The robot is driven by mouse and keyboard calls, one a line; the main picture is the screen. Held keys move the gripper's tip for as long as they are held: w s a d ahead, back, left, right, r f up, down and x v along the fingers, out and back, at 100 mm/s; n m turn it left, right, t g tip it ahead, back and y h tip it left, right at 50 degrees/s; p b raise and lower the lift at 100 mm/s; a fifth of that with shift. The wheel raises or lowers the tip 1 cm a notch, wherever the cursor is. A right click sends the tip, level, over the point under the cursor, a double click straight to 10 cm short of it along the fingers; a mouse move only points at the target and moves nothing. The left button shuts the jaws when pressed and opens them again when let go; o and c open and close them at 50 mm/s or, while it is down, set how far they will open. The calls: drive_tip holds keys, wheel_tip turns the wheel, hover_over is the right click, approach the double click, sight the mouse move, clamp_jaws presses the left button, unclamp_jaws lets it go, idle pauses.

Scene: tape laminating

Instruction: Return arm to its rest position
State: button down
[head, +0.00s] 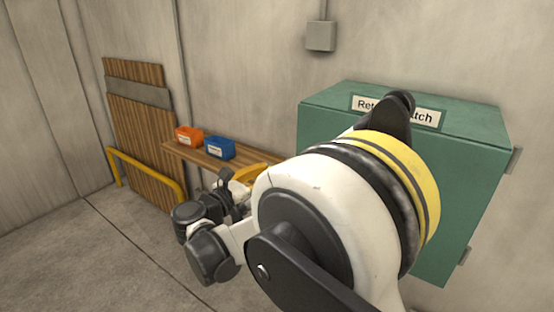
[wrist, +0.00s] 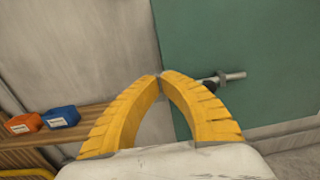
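My arm stretches across the front of the head view, and its white and yellow links cover part of the green cabinet (head: 465,170). My gripper (wrist: 160,76) shows in the wrist view as two curved yellow fingers. Their tips meet and nothing shows held between them. In the head view only a bit of yellow near the shelf may be the gripper, mostly hidden behind my arm. Behind the fingers in the wrist view is the green cabinet face (wrist: 270,45) with a metal handle (wrist: 233,77). I cannot tell whether the fingers touch it.
A wooden shelf (head: 215,160) along the wall holds an orange bin (head: 188,137) and a blue bin (head: 220,149). A yellow rail (head: 150,167) stands before wooden boards (head: 135,125). A grey box (head: 320,36) is on the wall. The floor at left (head: 60,240) is clear.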

drive_tip(key=s+d+r+n+t+y, duration=0.1)
drive_tip(key=s+r+n+t+y, duration=0.15)
drive_tip(key=r+n+y, duration=0.8)
drive_tip(key=s+r+n+t+y, duration=0.1)
drive_tip(key=r+n+t+y, duration=0.5)
drive_tip(key=n, duration=1)
drive_tip(key=s+d+f+n+g+h, duration=0.2)
drive_tip(key=s+d+f+n+g, duration=0.5)
drive_tip(key=s+f, duration=0.4)
drive_tip(key=s+d+f+n+g+h, duration=0.3)
drive_tip(key=s+d+f+n+g, duration=0.5)
drive_tip(key=s+f, duration=0.4)
drive_tip(key=s+d+n, duration=0.1)
drive_tip(key=s+n, duration=0.1)
drive_tip(key=s, duration=0.1)
drive_tip(key=shift+s+d, duration=0.35)
